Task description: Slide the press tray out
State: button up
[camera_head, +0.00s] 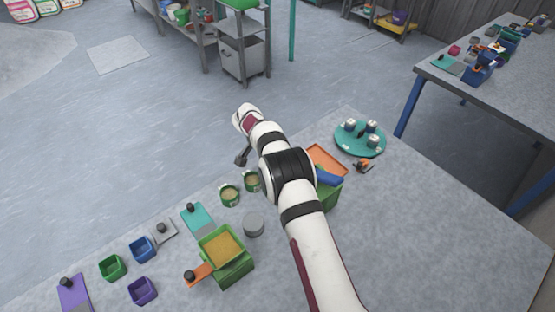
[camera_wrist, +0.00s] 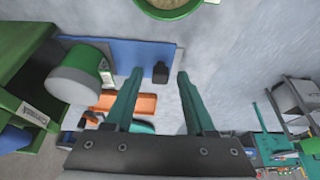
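In the wrist view, a blue plate (camera_wrist: 140,52) with a black knob (camera_wrist: 160,73) reaches out from a green box (camera_wrist: 30,70) on the left; I take it for the press tray. My gripper (camera_wrist: 159,76) is open, its two teal fingers spread either side of the knob in the picture. No contact shows, and I cannot tell how far the knob is from the fingertips. A green and white cylinder (camera_wrist: 75,80) stands beside the plate. In the head view, my arm partly hides a green box (camera_head: 328,197) with a blue part (camera_head: 328,177).
An orange tray (camera_head: 326,158) lies behind the blue part. A teal round tray (camera_head: 350,147) with small jars is to the right. Two green cups (camera_head: 229,200) and a grey disc (camera_head: 254,224) are left of my arm. A green box of yellow powder (camera_head: 242,262) stands nearer. The right front table is clear.

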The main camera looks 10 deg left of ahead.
jog(key=v, duration=1.5)
jog(key=shift+r, duration=0.4)
jog(key=shift+s+a, duration=0.1)
jog(key=d+f+m+y, duration=0.1)
jog(key=m, duration=0.2)
jog(key=d+f+m+y, duration=0.1)
jog(key=d+m, duration=0.1)
jog(key=s+d+f+m+g+y, duration=0.1)
jog(key=d+f+m, duration=0.1)
jog(key=m, duration=0.1)
jog(key=shift+m+y, duration=0.3)
jog(key=shift+y, duration=0.1)
jog(key=c, duration=0.7)
jog(key=d+m, duration=0.1)
jog(key=m, duration=0.1)
jog(key=d+m+y, duration=0.1)
jog(key=m, duration=0.2)
jog(key=d+m+y, duration=0.1)
jog(key=d+m, duration=0.1)
jog(key=m, duration=0.1)
jog(key=shift+w+f+t, duration=0.15)
jog(key=shift+f+t, duration=0.15)
jog(key=shift+f, duration=0.05)
grip_shut()
jog(key=shift+w+d+f+m+y, duration=0.15)
jog(key=shift+d+m+y, duration=0.15)
jog(key=shift+m, duration=0.4)
jog(key=x, duration=1)
